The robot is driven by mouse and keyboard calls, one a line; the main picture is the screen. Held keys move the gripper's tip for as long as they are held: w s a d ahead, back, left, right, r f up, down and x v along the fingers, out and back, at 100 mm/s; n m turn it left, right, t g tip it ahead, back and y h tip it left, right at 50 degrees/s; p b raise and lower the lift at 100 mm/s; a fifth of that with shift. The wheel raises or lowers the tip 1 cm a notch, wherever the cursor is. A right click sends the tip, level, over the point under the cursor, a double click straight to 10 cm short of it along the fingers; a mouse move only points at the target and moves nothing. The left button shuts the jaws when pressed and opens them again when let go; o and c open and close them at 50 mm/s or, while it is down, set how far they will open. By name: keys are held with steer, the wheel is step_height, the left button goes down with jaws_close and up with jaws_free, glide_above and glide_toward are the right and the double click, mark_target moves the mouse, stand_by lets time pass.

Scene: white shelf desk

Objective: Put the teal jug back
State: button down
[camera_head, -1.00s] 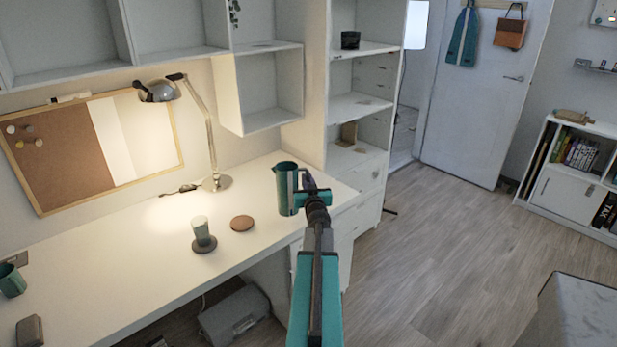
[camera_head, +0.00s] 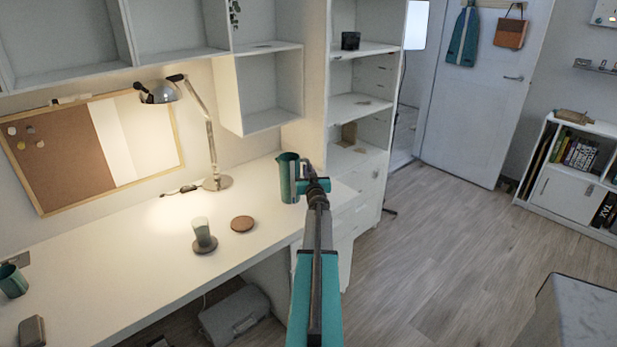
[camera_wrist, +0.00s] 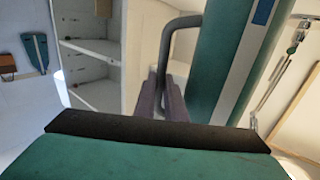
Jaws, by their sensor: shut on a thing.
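The teal jug (camera_head: 288,180) is upright near the right end of the desk in the head view. My gripper (camera_head: 310,186) is at its right side, shut on its handle. In the wrist view the jug's teal body (camera_wrist: 225,60) with a pale stripe fills the upper right. Its grey handle (camera_wrist: 167,48) runs down between the fingers of my gripper (camera_wrist: 162,100). The jug's base seems to be above the desktop, but I cannot tell the gap. A round brown coaster (camera_head: 242,224) lies bare on the desk to the left of the jug.
A greenish tumbler (camera_head: 201,229) stands on a dark coaster (camera_head: 205,246) on the desk (camera_head: 130,270). A lamp (camera_head: 213,140) stands behind. A teal mug (camera_head: 12,282) is at far left. A shelf unit (camera_head: 357,105) rises beyond the jug. The desk's front middle is clear.

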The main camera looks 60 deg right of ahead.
steer(key=shift+d, duration=0.15)
steer(key=shift+w+d, duration=0.25)
steer(key=shift+d, duration=0.1)
steer(key=shift+f, duration=1.9)
steer(key=c, duration=1.8)
jaws_free()
steer(key=shift+s+a, duration=0.1)
steer(key=shift+b+v, duration=0.8)
steer(key=shift+v, duration=5.05)
